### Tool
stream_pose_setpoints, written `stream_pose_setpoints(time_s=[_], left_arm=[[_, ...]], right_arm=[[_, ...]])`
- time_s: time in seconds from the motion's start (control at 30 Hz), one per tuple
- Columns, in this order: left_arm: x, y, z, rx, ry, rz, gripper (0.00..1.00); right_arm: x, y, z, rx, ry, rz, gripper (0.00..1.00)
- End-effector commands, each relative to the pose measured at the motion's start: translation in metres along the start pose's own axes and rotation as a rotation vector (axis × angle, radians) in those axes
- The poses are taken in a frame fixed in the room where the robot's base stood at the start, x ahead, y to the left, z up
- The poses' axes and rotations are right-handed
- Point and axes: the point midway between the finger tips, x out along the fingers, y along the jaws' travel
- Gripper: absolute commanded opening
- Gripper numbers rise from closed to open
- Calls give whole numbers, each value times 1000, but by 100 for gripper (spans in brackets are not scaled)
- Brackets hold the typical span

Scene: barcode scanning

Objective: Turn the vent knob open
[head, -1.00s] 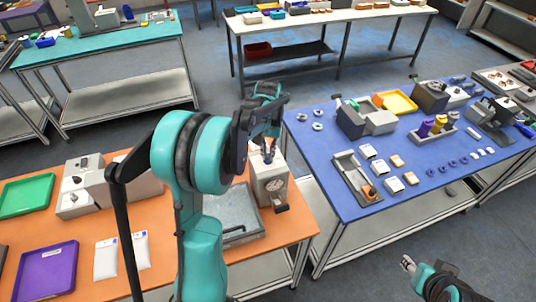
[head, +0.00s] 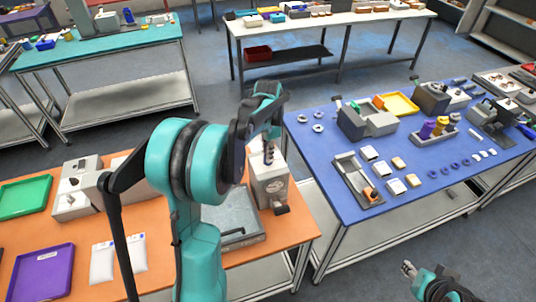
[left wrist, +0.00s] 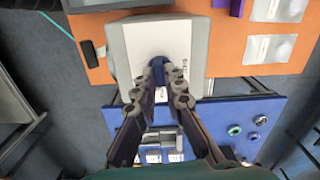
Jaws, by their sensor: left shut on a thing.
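A pale grey box-shaped unit (head: 268,188) stands at the right end of the orange table, and a dark fitting sticks out low on its front. In the left wrist view its top (left wrist: 122,45) fills the upper middle, with a blue knob (left wrist: 158,66) on it. My left gripper (left wrist: 160,78) is shut on the blue knob, one finger on each side. In the head view my left gripper (head: 268,150) is above the unit and hides the knob. My right gripper (head: 408,269) is low at the right, away from the unit; its finger gap is too small to judge.
A grey tray (head: 240,215) lies beside the unit on the orange table (head: 195,276). Green (head: 25,198) and purple (head: 42,270) trays are to the left. The blue table (head: 345,205) holds several small parts and fixtures. A floor gap separates the tables.

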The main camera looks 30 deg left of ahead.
Motion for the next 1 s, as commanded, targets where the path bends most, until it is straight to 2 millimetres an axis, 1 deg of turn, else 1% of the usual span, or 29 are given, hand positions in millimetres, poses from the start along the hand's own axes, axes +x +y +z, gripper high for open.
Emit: stream_pose_setpoints(time_s=[0.1,0.3,0.87,0.9,0.97,1.0], left_arm=[[0,0,0,63,0,-1,0],[0,0,0,134,0,-1,0],[0,0,0,166,0,-1,0],[0,0,0,166,0,-1,13],[0,0,0,165,0,-1,28],[0,0,0,165,0,-1,31]], right_arm=[[1,0,1,0,0,0,40],[2,0,1,0,0,0,40],[2,0,1,0,0,0,40],[2,0,2,0,0,0,40],[2,0,1,0,0,0,40],[2,0,1,0,0,0,40]])
